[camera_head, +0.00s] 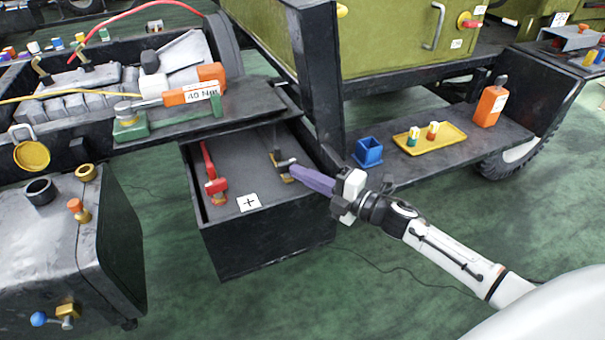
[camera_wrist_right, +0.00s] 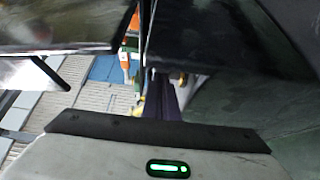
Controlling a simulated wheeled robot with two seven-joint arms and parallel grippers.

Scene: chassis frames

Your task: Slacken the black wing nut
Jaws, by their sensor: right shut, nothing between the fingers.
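A small fitting with a brass-coloured base and dark upper parts (camera_head: 281,161) sits in the open dark box below the chassis rail. Its dark part looks like the black wing nut, but it is too small to be sure. My right gripper (camera_head: 296,174) reaches in from the right over the box rim, its purple fingers shut and empty. Its fingertips are close beside the fitting; I cannot tell whether they touch. In the right wrist view the purple fingers (camera_wrist_right: 165,98) are together, with the area at their tips mostly hidden. My left gripper is not in view.
The dark box (camera_head: 270,250) also holds a red tool (camera_head: 213,180) and a white cross-marked card (camera_head: 248,202). A dark post (camera_head: 325,80) rises close behind my right gripper. A blue cup (camera_head: 368,153), a yellow tray (camera_head: 450,136) and an orange bottle (camera_head: 490,105) stand on the right ledge.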

